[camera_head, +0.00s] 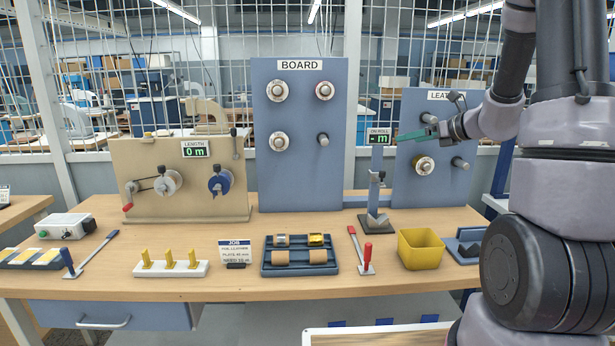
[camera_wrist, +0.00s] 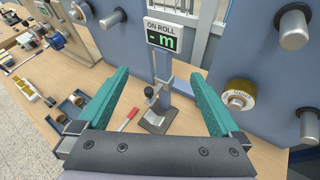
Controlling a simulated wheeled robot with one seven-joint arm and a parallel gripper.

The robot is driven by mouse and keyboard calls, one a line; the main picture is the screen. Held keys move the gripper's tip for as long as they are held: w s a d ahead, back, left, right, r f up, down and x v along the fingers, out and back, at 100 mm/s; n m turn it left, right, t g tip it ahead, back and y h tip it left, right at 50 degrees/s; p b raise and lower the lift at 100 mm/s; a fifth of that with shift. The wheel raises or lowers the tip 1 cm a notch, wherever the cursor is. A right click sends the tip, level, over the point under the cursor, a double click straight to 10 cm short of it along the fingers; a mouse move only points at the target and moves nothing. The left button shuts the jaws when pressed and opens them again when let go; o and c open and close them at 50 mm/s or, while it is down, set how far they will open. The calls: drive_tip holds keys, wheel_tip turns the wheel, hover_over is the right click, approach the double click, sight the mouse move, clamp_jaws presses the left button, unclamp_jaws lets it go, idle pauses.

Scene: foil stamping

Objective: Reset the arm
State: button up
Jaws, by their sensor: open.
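My arm comes in from the right in the head view, bent at the elbow, with my gripper (camera_head: 418,134) held in the air above the right part of the bench. The gripper points left, near the "ON ROLL" display (camera_head: 379,136) and in front of the "LEATHER" board (camera_head: 408,170). In the wrist view my gripper (camera_wrist: 160,108) has its two green fingers wide apart with nothing between them. The display's stand (camera_wrist: 158,118) shows beyond them, apart from the fingers.
The wooden bench (camera_head: 235,280) holds a blue tray with rolls (camera_head: 300,268), a yellow bin (camera_head: 420,262), a red-handled lever (camera_head: 366,250) and a white peg block (camera_head: 170,269). The "BOARD" panel (camera_head: 300,180) and the "LENGTH" winder (camera_head: 188,208) stand at the back.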

drive_tip(key=s+a+r+n+g, duration=0.3)
drive_tip(key=s+a+r+n, duration=0.15)
drive_tip(key=s+n, duration=0.25)
drive_tip(key=s+a+r+n+g, duration=0.2)
drive_tip(key=s+a+r+n, duration=0.1)
drive_tip(key=s+a+n, duration=0.4)
drive_tip(key=s+d+r+n+h, duration=0.1)
drive_tip(key=s+d+n+h, duration=0.1)
drive_tip(key=s+n, duration=0.4)
drive_tip(key=s+d+r+n+h, duration=0.2)
drive_tip(key=s+n, duration=0.4)
drive_tip(key=s, duration=0.3)
drive_tip(key=shift+r+t+h, duration=0.15)
drive_tip(key=shift+t+h, duration=0.25)
drive_tip(key=shift+h, duration=0.4)
